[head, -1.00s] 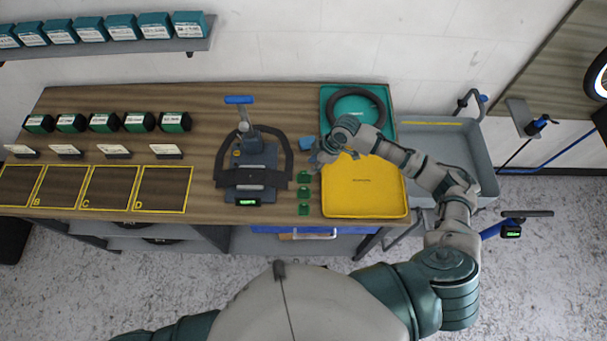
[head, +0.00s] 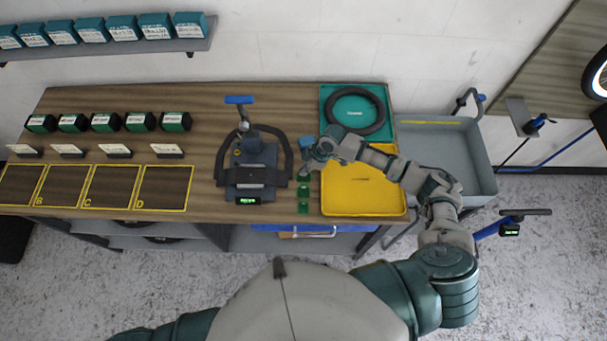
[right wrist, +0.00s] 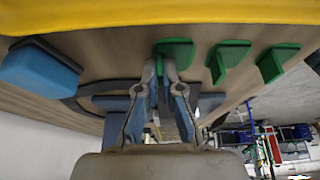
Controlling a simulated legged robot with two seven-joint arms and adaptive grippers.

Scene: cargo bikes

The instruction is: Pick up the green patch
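Three green patches stand in a column on the workbench, left of the yellow tray. The middle patch (head: 303,191) and front patch (head: 303,207) are clear in the head view. My right gripper (head: 305,172) is at the rear patch and mostly hides it there. In the right wrist view, that green patch (right wrist: 176,47) sits at my right gripper's fingertips (right wrist: 160,66), with its thin edge between them. The fingers are close together and appear shut on it. The other two patches (right wrist: 230,55) (right wrist: 275,62) stand beside it, apart from the fingers. My left gripper is out of view.
The yellow tray (head: 360,205) lies right of the patches, and a teal tray (head: 326,95) with a black ring is behind it. A blue block (head: 307,141) lies behind my gripper. A dark device with a strap (head: 250,178) stands to the left.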

